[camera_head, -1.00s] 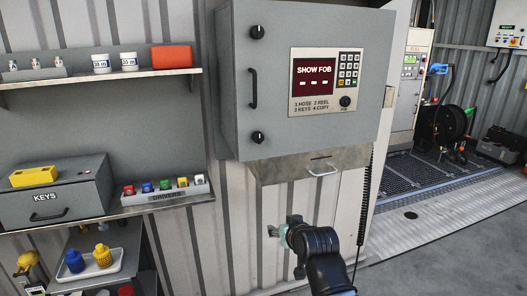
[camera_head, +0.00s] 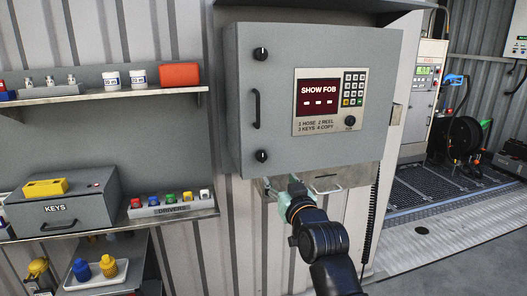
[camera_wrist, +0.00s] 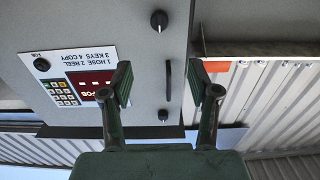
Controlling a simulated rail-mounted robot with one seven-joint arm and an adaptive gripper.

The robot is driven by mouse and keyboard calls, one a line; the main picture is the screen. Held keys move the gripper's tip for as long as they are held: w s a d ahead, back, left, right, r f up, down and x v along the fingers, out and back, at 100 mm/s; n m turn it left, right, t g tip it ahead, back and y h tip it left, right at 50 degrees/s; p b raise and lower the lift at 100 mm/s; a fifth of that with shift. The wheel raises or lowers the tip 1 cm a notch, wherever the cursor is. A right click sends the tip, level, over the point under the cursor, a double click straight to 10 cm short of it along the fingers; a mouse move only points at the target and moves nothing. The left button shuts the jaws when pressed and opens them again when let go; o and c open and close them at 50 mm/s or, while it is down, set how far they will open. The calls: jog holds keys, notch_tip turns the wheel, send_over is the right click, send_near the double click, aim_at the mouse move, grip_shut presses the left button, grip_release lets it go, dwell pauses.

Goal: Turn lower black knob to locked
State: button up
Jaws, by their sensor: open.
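The lower black knob (camera_head: 261,156) is on the lower left of the grey cabinet door (camera_head: 270,100), with a pale mark on its face. In the wrist view, which is upside down, this lower knob (camera_wrist: 159,20) shows near the top edge. My gripper (camera_head: 279,187) is in front of the cabinet's bottom edge, below and slightly right of the knob. In the wrist view my gripper (camera_wrist: 160,83) is open, with nothing between its two fingers. The knob is apart from the fingers. The upper black knob (camera_head: 261,54) is at the door's upper left.
A black door handle (camera_head: 257,109) is between the knobs. A keypad panel (camera_head: 331,101) reading SHOW FOB is to the right. A metal drawer (camera_head: 330,184) is below the cabinet, partly behind my arm. A shelf with a KEYS box (camera_head: 62,205) stands left.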

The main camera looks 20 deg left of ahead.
aim_at(263, 157)
jog(key=p+x, duration=0.7)
jog(key=x, duration=0.8)
jog(key=shift+w+a, duration=0.15)
jog(key=shift+w, duration=0.25)
jog(key=shift+f, duration=0.1)
grip_shut()
